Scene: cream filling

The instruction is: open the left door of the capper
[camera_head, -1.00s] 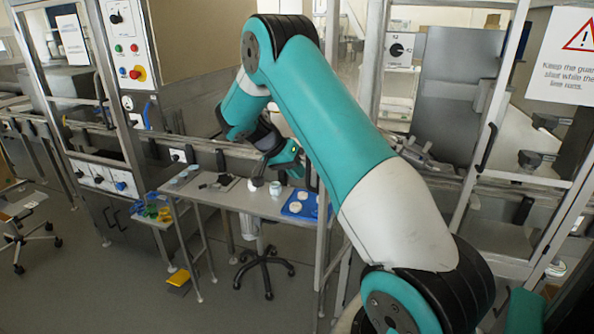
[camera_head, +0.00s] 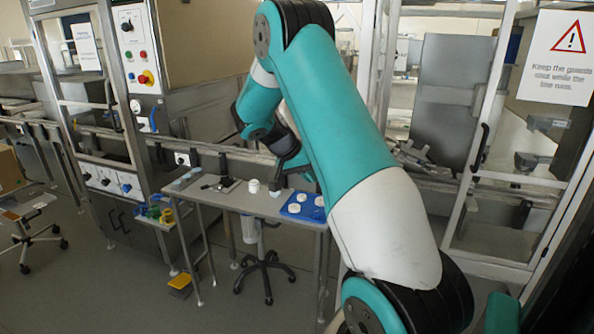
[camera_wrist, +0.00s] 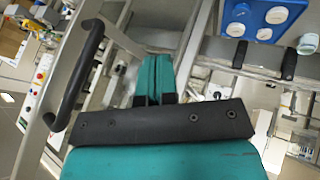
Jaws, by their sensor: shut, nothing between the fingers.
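A black bar handle (camera_wrist: 80,76) on a metal door frame stands to the left of my gripper (camera_wrist: 153,78) in the wrist view. The teal fingers are closed together, hold nothing and are apart from the handle. A guard door with a black handle (camera_head: 481,148) shows right of my arm and looks closed. I cannot tell whether the two handles are the same one. My arm hides part of the machine front.
A blue tray (camera_head: 308,211) with white round parts lies on the narrow bench (camera_head: 235,200). A stool (camera_head: 265,268) stands under it. A control cabinet (camera_head: 135,45) is at the left, a warning sign (camera_head: 560,58) at the right.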

